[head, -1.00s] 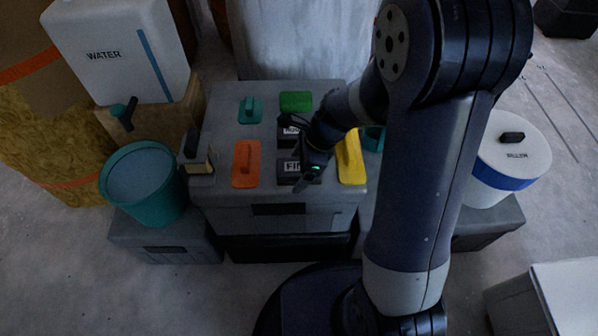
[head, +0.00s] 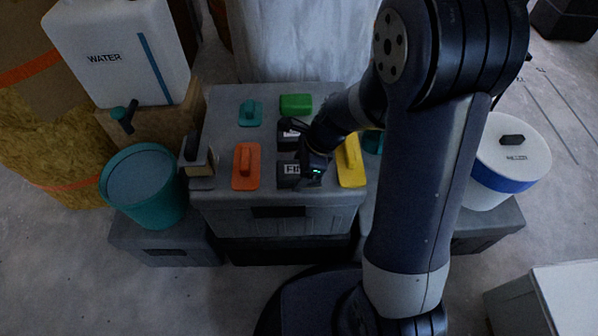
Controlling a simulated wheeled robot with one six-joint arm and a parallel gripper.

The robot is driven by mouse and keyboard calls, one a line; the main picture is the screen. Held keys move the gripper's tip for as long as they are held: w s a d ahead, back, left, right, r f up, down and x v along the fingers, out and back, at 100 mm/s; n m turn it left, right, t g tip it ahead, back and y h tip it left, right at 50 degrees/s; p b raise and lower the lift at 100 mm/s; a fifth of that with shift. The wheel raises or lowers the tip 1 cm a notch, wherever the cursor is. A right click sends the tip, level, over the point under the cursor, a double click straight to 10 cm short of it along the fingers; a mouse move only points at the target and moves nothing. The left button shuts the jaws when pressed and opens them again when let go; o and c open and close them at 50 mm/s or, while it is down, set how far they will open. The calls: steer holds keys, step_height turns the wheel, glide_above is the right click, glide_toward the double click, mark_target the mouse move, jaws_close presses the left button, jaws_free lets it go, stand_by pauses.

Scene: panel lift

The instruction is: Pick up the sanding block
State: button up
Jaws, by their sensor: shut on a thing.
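A dark sanding block (head: 289,170) with a white label starting "FI" lies on top of the grey case (head: 222,115), near its front middle. The right end of its label is covered by my gripper (head: 313,173). My gripper points down at the block's right end, with a small green light on it. Its jaws are shut on this block as far as I can see; the fingertips are mostly hidden. A second dark block (head: 287,140) with a partly hidden label lies just behind.
An orange float (head: 246,166) lies left of the block and a yellow float (head: 351,165) close on its right. A teal float (head: 250,113) and a green block (head: 296,104) lie behind. A brush (head: 200,163) is at the case's left edge, beside a teal bucket (head: 146,210).

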steer(key=c, duration=0.3)
step_height(320, 180, up, 10)
steer(key=p, duration=0.4)
steer(key=shift+r, duration=0.2)
